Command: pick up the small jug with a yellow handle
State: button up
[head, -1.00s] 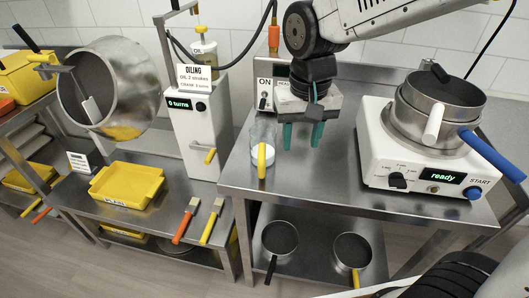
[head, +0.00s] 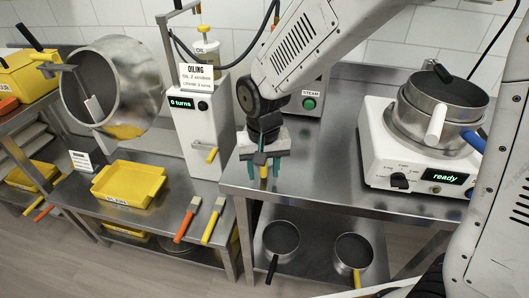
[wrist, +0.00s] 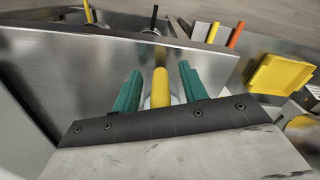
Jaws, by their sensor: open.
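The small jug's yellow handle (wrist: 160,88) stands between the two green fingers of my gripper (wrist: 158,90) in the wrist view, with a visible gap on each side. Only a little of the jug's clear body shows around the handle; my gripper's body hides the rest. In the head view, my gripper (head: 263,170) points down over the left end of the steel table, and the yellow handle (head: 263,172) shows between its open fingers.
A heating unit (head: 410,165) with stacked pans stands on the table to the right. The oiling machine (head: 197,125) is close on the left, with a yellow tray (head: 103,194) and brushes lower down. Two pans sit on the shelf below. The middle of the tabletop is clear.

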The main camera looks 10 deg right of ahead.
jog(key=shift+f, duration=0.15)
jog(key=shift+c, duration=0.3)
grip_shut()
